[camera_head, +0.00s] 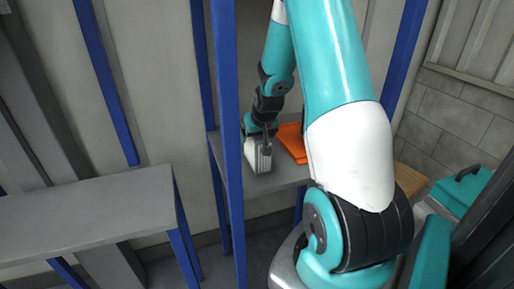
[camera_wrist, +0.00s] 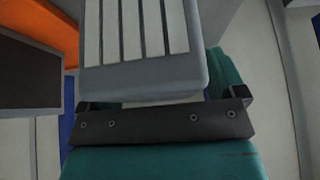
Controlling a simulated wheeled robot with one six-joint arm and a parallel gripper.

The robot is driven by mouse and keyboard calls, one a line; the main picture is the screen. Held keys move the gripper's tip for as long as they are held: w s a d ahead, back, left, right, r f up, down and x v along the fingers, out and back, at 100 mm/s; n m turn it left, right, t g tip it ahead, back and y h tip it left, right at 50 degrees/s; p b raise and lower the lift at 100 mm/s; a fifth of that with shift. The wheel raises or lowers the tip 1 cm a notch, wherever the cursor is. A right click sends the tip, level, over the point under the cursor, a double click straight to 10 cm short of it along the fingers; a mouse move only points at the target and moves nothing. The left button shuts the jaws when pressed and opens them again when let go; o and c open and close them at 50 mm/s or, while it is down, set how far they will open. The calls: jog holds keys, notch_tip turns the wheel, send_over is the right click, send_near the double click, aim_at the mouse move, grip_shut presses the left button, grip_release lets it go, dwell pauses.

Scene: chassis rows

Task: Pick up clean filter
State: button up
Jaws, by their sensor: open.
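A white and grey ribbed filter (camera_head: 258,156) stands on a grey shelf (camera_head: 284,179) between blue posts in the head view. In the wrist view the filter (camera_wrist: 142,45) fills the upper middle, its pale ribs and grey rim close to the gripper. My gripper (camera_wrist: 165,100) is open, with its two dark fingertips at either side of the filter's lower rim. In the head view my gripper (camera_head: 262,128) is right at the filter's top and partly hides it. Whether the fingers touch the filter I cannot tell.
An orange object (camera_head: 293,142) lies on the shelf just right of the filter, partly behind my arm. A bare grey table (camera_head: 90,218) stands at the left. A blue post (camera_head: 226,140) rises close to the left of the filter.

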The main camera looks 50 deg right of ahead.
jog(key=shift+f, duration=0.2)
jog(key=shift+c, duration=0.4)
jog(key=c, duration=1.3)
jog(key=shift+r, duration=0.15)
